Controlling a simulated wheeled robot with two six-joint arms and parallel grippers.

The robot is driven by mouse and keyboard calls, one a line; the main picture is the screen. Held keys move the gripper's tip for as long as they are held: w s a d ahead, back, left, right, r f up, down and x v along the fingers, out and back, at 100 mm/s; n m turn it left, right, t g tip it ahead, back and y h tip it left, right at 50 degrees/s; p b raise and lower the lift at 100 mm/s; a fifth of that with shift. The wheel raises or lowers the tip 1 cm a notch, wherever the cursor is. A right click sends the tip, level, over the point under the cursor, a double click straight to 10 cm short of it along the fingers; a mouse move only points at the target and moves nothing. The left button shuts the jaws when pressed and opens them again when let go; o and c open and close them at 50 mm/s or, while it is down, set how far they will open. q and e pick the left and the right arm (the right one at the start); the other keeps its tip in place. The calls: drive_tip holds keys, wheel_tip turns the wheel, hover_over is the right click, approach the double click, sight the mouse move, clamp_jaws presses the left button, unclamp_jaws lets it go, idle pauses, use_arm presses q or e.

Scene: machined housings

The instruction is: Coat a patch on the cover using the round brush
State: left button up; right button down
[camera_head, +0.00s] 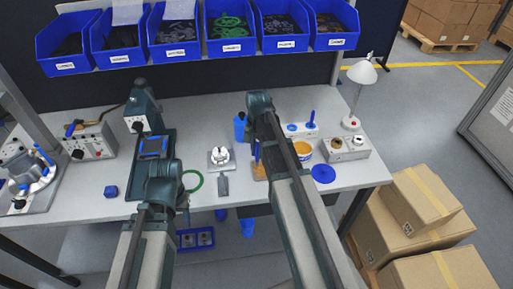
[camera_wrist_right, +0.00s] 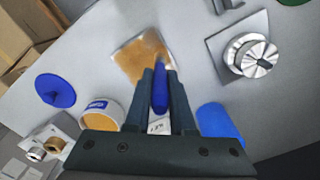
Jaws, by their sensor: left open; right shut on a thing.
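My right gripper (camera_wrist_right: 161,88) is shut on the blue handle of the round brush (camera_wrist_right: 160,95), which points away from the wrist camera. A flat square plate, apparently the cover (camera_wrist_right: 118,49), lies beyond the fingertips with a brown-orange area over much of its face. In the head view the plate (camera_head: 259,174) is partly hidden by my right arm. I cannot tell whether the bristles touch it. An open tub (camera_wrist_right: 101,117) of orange-brown paste stands beside the plate. My left gripper (camera_head: 184,203) is near the bench's front edge, open and holding nothing visible.
A blue bottle (camera_head: 240,126) and a metal fixture (camera_head: 220,157) stand left of the right arm. A green ring (camera_head: 193,181) lies near the left gripper.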

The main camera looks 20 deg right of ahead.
drive_tip(key=s, duration=0.2)
drive_tip(key=s+a, duration=0.1)
drive_tip(key=shift+s+f, duration=0.1)
drive_tip(key=shift+s, duration=0.3)
idle(0.3)
drive_tip(key=shift+w+d, duration=0.25)
drive_tip(key=shift+w, duration=0.75)
drive_tip(key=shift+w+d, duration=0.25)
drive_tip(key=shift+w, duration=0.7)
drive_tip(key=shift+w, duration=0.1)
